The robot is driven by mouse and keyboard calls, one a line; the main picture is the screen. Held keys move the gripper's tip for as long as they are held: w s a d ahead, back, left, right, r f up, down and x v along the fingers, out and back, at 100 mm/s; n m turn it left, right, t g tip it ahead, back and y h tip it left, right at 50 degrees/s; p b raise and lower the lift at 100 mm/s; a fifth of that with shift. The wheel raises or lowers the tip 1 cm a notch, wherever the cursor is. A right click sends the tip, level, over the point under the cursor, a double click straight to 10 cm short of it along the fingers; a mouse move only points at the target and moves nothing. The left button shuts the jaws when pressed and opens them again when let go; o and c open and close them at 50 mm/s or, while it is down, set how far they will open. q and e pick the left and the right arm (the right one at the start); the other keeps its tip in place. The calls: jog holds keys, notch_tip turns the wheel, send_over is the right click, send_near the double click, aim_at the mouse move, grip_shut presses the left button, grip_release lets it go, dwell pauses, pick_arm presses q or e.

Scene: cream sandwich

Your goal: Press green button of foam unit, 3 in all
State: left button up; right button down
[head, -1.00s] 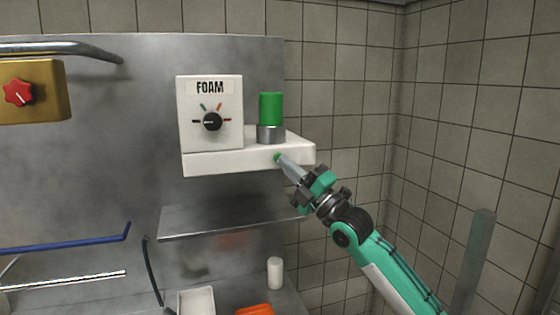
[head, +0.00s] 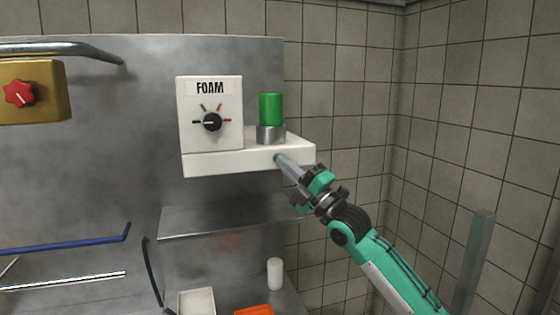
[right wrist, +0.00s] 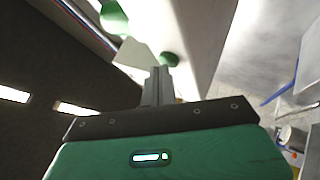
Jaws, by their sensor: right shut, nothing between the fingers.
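The white foam unit (head: 210,112) is on the steel wall in the head view, with a FOAM label and a black dial. Its green button (head: 276,157) is a small disc on the front face of the white base. My right gripper (head: 282,161) is shut and empty, its tip at the button and partly covering it. In the right wrist view the green button (right wrist: 170,59) shows just beyond the shut fingertips (right wrist: 160,72). I cannot tell whether they touch or how far the button is pressed. My left gripper is not in view.
A green cylinder (head: 270,110) in a grey collar stands on the base above the button. A steel shelf (head: 230,221) runs below the unit. A white cup (head: 274,273), a white tray (head: 197,302) and an orange item (head: 254,311) are lower down. A tiled wall is at right.

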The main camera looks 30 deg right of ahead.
dwell(0.3)
jog(key=shift+s+a, duration=0.15)
jog(key=shift+s, duration=0.65)
jog(key=s, duration=0.2)
jog(key=s+a+b, duration=0.1)
jog(key=s, duration=0.2)
jog(key=shift+a, duration=0.1)
dwell(2.5)
